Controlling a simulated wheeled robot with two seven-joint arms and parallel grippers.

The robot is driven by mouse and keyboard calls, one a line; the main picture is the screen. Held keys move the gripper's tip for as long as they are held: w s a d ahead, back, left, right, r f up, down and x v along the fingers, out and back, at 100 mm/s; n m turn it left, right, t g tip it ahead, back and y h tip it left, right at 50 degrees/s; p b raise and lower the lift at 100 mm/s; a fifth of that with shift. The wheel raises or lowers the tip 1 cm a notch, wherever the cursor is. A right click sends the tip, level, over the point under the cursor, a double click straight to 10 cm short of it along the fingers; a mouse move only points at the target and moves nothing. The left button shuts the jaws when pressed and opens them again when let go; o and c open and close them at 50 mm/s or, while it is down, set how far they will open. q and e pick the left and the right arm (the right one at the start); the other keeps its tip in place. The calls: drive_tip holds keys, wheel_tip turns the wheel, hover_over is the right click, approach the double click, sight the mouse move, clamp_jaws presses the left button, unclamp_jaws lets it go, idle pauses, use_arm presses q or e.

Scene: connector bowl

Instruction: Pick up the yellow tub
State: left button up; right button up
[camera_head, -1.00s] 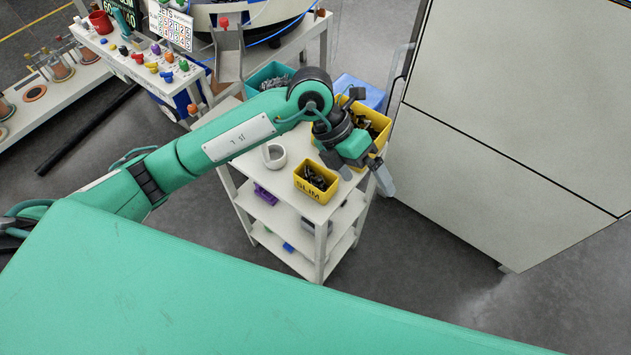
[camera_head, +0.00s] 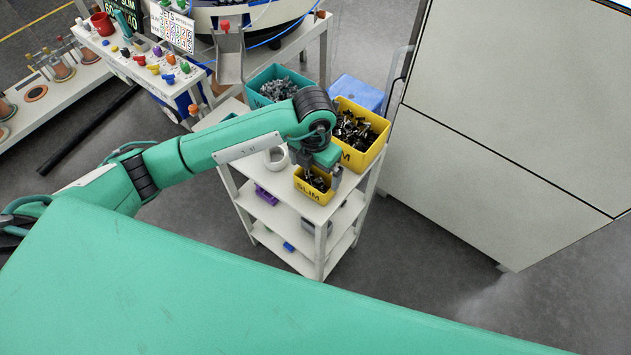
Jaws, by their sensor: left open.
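A small yellow tub (camera_head: 311,194) marked "SLIM" stands on the top shelf of a white cart, with dark parts inside. A larger yellow bin (camera_head: 374,152), also holding dark parts, stands behind it to the right. My left gripper (camera_head: 325,180) is above the small tub, pointing down at its back right side. It hides part of the tub's rim and contents. The gripper is open, and I cannot tell whether its fingers touch the tub. My right gripper is not in view.
A teal bin (camera_head: 262,98) with grey parts and a blue box (camera_head: 357,93) stand at the back. A white cup (camera_head: 276,159) is left of the tub. The white cart (camera_head: 237,183) has lower shelves. A large pale cabinet (camera_head: 480,140) stands at the right.

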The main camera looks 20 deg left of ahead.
sight(315, 181)
use_arm(q)
drive_tip(key=shift+f, duration=0.3)
wheel_tip(315, 181, down, 4)
drive_tip(key=shift+d+r+p, duration=0.1)
drive_tip(key=shift+r+p, duration=0.1)
drive_tip(key=shift+p, duration=0.85)
drive_tip(key=shift+f, duration=0.5)
drive_tip(key=c, duration=0.7)
drive_tip(key=shift+r, duration=0.1)
drive_tip(key=shift+r, duration=0.65)
drive_tip(key=shift+r+b, duration=1.8)
drive_tip(key=shift+r, duration=7.45)
